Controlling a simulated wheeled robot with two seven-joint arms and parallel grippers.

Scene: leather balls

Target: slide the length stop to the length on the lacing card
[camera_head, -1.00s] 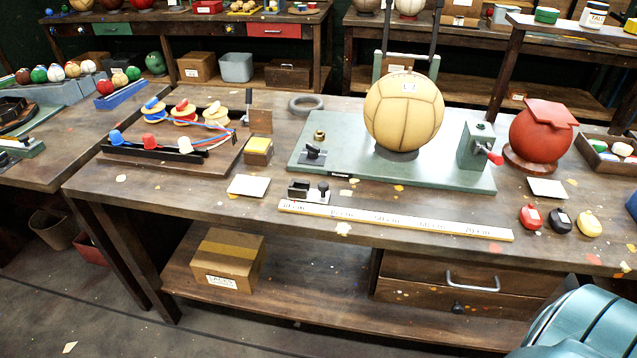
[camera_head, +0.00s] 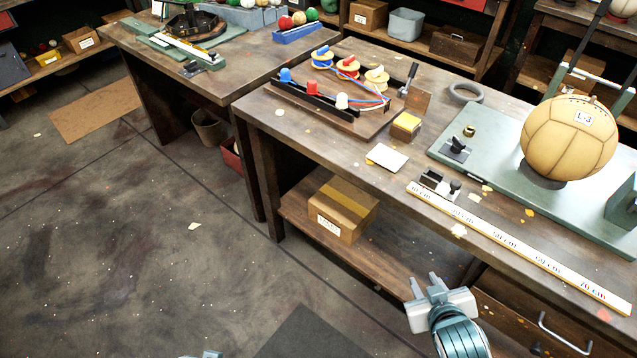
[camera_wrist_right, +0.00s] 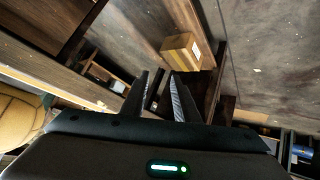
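A blank-looking white card (camera_head: 387,158), perhaps the lacing card, lies left of the stop by the lacing board; no writing is legible. My right gripper (camera_head: 426,284) is in front of the bench, below and apart from the stop. Its two fingers stand apart and empty, also in the right wrist view (camera_wrist_right: 160,92). A small piece, probably of my left gripper (camera_head: 206,354), shows at the bottom edge.
A tan ball (camera_head: 568,140) stands on the green plate (camera_head: 450,128). The lacing board (camera_head: 345,120) holds spools and coloured pegs. A cardboard box (camera_head: 335,208) sits on the shelf below. A drawer handle (camera_head: 565,335) juts out at lower right.

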